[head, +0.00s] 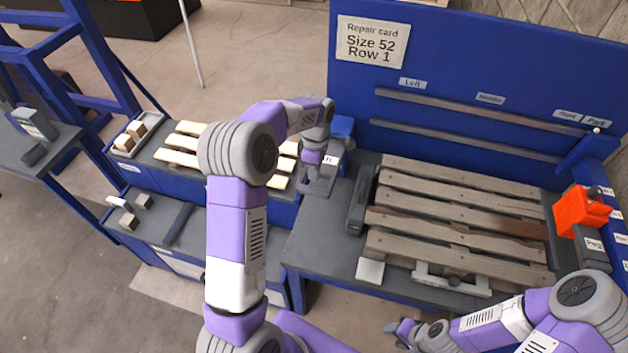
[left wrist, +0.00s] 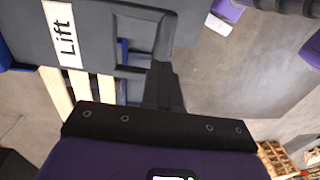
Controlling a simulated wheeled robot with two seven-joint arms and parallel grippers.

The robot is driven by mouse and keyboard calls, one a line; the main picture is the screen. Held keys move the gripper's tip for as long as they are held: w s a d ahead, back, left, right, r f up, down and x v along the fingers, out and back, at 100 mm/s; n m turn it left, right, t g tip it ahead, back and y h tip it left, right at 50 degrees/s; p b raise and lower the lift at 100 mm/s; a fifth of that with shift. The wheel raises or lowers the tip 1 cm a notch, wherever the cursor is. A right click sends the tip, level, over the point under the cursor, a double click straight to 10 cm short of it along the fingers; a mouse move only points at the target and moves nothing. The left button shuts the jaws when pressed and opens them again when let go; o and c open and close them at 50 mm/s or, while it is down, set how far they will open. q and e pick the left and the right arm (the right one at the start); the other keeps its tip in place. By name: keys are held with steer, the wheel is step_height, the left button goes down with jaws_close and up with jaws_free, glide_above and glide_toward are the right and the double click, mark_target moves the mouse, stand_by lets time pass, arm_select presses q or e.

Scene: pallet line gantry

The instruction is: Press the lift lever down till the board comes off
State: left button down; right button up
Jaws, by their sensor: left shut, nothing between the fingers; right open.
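A grey housing with a "Lift" label (left wrist: 65,32) fills the upper left of the left wrist view. In the head view its label (head: 331,160) shows just past my left gripper (head: 318,184). My left gripper is shut and empty, and its fingertips (left wrist: 163,88) are close to the dark frame-like part beside the label; I cannot tell whether they touch it. The lever itself is partly hidden by my gripper. A pallet (head: 450,195) lies on the blue bench, with a darker, damaged-looking brown board (head: 455,222) across it. My right gripper (head: 400,330) is open near the bottom edge, apart from the bench.
A dark clamp bar (head: 360,200) stands left of the pallet. An orange tool (head: 582,212) sits on the right, by the "Peg" label. A "Repair card" (head: 372,42) reads Size 52, Row 1. Light boards (head: 182,142) lie on the left shelf.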

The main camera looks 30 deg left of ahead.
mark_target(314, 188)
arm_select(q)
steer(key=shift+s+f, duration=0.2)
steer(key=shift+f, duration=1.7)
steer(key=shift+d, duration=0.1)
